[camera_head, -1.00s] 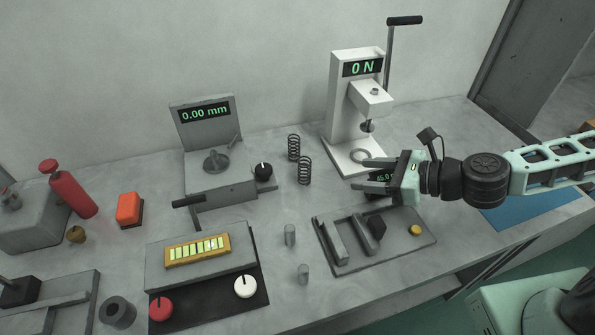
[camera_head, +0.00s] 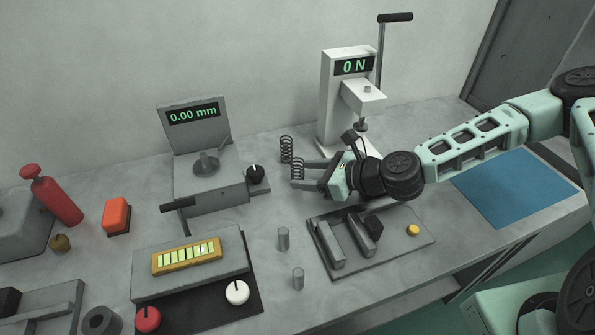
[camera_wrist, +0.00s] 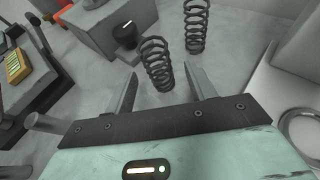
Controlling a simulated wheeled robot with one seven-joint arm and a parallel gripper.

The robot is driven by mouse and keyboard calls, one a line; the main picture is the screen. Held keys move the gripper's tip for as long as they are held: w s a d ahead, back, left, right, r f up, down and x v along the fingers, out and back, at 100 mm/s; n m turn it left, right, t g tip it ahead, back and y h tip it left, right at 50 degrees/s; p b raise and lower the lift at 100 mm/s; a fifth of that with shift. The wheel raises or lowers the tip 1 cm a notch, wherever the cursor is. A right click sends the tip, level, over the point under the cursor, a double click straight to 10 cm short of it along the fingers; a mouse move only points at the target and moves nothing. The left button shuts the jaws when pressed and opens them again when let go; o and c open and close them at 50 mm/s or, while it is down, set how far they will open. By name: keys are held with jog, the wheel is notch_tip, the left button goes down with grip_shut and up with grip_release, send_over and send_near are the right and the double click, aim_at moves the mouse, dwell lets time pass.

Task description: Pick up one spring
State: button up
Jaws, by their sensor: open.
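Two dark coil springs stand upright on the bench between the gauge and the press. The nearer spring (camera_head: 298,169) is at my gripper's fingertips; in the wrist view this nearer spring (camera_wrist: 157,64) stands between and just ahead of the two fingers. The farther spring (camera_head: 286,149) is behind it, and in the wrist view the farther spring (camera_wrist: 195,26) is up and to the right. My gripper (camera_head: 301,172) is open and points left, low over the bench. In the wrist view my gripper (camera_wrist: 160,80) has nothing held. Whether a finger touches the spring cannot be told.
The gauge (camera_head: 210,160) with its black knob (camera_head: 256,174) stands left of the springs. The white press (camera_head: 334,100) stands behind my gripper. A fixture plate (camera_head: 400,245) lies in front, with small grey cylinders (camera_head: 283,239) to its left. A blue mat (camera_head: 515,190) lies right.

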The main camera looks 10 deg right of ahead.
aim_at(298, 174)
jog(key=shift+x, duration=1.6)
jog(key=shift+c, duration=0.3)
jog(key=c, duration=1)
jog(key=shift+o, duration=0.2)
